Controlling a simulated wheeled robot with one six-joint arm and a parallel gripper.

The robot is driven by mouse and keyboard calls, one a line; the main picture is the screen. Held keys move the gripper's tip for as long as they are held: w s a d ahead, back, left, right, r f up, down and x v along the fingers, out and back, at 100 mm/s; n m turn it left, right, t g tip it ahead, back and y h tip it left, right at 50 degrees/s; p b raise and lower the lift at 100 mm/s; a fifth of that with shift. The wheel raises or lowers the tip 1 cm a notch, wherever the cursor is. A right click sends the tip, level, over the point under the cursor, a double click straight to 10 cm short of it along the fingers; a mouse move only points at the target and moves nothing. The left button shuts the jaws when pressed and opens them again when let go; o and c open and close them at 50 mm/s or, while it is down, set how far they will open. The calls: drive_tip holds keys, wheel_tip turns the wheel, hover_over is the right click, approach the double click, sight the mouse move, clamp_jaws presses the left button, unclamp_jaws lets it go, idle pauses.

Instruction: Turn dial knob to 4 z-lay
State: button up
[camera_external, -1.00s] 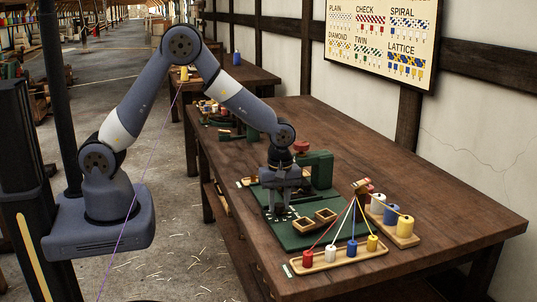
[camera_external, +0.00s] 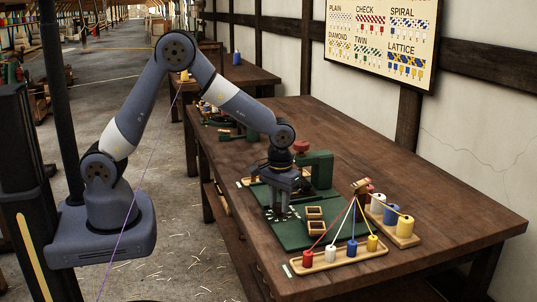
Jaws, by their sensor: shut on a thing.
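My gripper (camera_external: 282,207) points straight down over the near left part of a green machine plate (camera_external: 290,235) on the wooden bench. It is shut on the dial knob, which is mostly hidden between and behind the fingers. White dial marks (camera_external: 296,213) show on the plate around the fingertips. The numbers and the "4 z-lay" mark are too small to read, so I cannot tell where the knob points.
Two small square wooden frames (camera_external: 316,227) sit on the plate right of my gripper. A green block (camera_external: 320,168) rises behind. A wooden tray of coloured bobbins (camera_external: 330,261) with threads stands in front. More spools (camera_external: 391,214) stand at right. The bench's right side is clear.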

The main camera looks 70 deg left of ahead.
sight(279, 205)
drive_tip(key=m, duration=0.4)
drive_tip(key=shift+m+b, duration=0.3)
drive_tip(key=m, duration=0.4)
drive_tip(key=shift+m, duration=0.3)
drive_tip(key=m, duration=0.4)
drive_tip(key=shift+m+b, duration=0.3)
drive_tip(key=shift+b, duration=0.05)
drive_tip(key=m, duration=0.4)
drive_tip(key=shift+m, duration=0.3)
drive_tip(key=o, duration=1)
drive_tip(key=shift+c, duration=0.2)
wheel_tip(279, 205, up, 11)
